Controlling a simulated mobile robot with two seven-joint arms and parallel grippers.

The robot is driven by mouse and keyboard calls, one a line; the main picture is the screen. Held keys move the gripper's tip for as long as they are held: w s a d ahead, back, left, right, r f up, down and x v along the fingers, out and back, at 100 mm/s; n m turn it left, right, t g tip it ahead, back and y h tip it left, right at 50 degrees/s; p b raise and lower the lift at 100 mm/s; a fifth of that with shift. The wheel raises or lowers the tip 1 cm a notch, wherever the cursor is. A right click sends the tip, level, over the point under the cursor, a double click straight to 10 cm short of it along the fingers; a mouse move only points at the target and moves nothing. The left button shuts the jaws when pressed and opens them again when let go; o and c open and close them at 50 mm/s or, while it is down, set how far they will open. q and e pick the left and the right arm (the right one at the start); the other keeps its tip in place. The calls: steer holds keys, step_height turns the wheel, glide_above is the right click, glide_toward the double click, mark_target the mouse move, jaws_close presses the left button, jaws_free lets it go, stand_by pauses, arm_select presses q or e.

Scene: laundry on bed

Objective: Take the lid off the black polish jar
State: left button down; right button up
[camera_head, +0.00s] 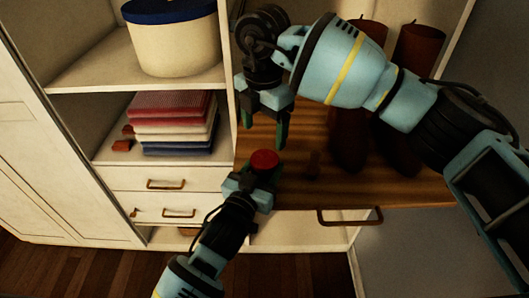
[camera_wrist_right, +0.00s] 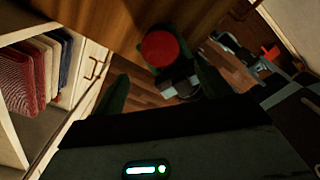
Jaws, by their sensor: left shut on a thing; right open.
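A small jar with a round red top (camera_head: 264,159) is held in my left gripper (camera_head: 262,176), at the front-left edge of the wooden shelf. The jar's body is mostly hidden by the gripper and the lid. My right gripper (camera_head: 264,122) is open and empty just above the red top, pointing down, with a small gap between. In the right wrist view the red lid (camera_wrist_right: 160,48) shows face-on between the two dark fingers (camera_wrist_right: 162,90), beyond their tips. My left gripper (camera_wrist_right: 178,82) shows beside it there.
Tall dark red-brown boots (camera_head: 412,65) stand on the wooden shelf (camera_head: 400,191) at right, behind my right arm. Folded cloths (camera_head: 174,122) and a cream box with blue lid (camera_head: 173,38) sit in the left shelves.

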mark_target(265, 158)
steer(key=shift+d, duration=0.1)
stand_by(0.5)
steer(key=shift+f, duration=4)
steer(key=shift+c, duration=0.2)
